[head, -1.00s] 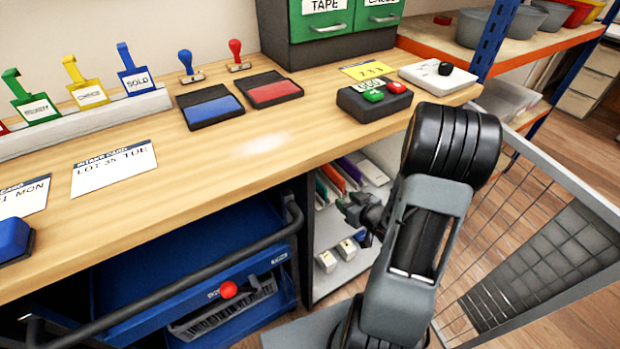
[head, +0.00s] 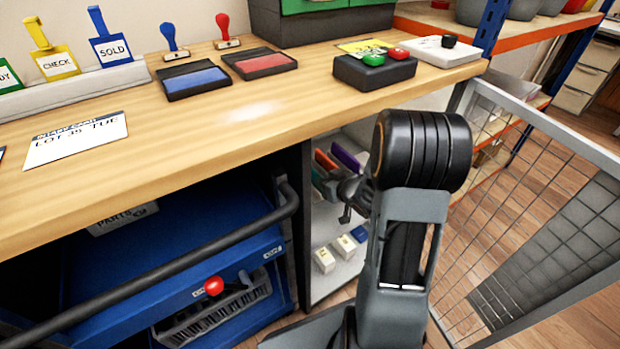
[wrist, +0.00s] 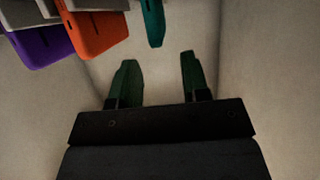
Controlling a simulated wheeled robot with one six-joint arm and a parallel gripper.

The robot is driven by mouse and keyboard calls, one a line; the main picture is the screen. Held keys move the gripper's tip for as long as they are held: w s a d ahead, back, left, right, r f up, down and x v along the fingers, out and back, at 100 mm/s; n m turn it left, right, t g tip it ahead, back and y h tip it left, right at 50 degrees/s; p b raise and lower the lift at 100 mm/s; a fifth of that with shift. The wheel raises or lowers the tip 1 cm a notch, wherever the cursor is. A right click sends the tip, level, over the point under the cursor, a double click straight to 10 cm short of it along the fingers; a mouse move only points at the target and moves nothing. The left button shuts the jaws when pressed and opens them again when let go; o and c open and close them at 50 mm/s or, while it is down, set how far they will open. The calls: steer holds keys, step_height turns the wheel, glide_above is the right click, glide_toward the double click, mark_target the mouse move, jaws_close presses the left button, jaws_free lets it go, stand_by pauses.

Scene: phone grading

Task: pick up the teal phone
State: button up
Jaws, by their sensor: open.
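The teal phone (wrist: 153,22) hangs or stands edge-on at the top of the wrist view, its upper part cut off by the frame. An orange phone (wrist: 97,35) and a purple one (wrist: 43,47) are left of it. My gripper (wrist: 158,58) is open and empty, its two dark green-looking fingers pointing towards the phone row. The teal phone is beyond the fingertips, roughly in line with the gap between them, and not touched. In the head view my gripper (head: 345,215) is at the opening of the cabinet under the bench; I cannot make out the teal phone clearly there.
The wooden bench top (head: 200,140) is above the gripper. Small white boxes (head: 324,260) lie on the cabinet floor. A blue cart (head: 180,262) with a dark handle stands left, and an open mesh door (head: 560,200) is right. Pale walls flank the fingers in the wrist view.

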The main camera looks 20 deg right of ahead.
steer(key=b+x, duration=0.1)
steer(key=x, duration=0.3)
steer(key=shift+w+f+b, duration=0.1)
steer(key=shift+f+b, duration=0.05)
steer(key=shift+b, duration=0.2)
steer(key=shift+c, duration=0.4)
jaws_close()
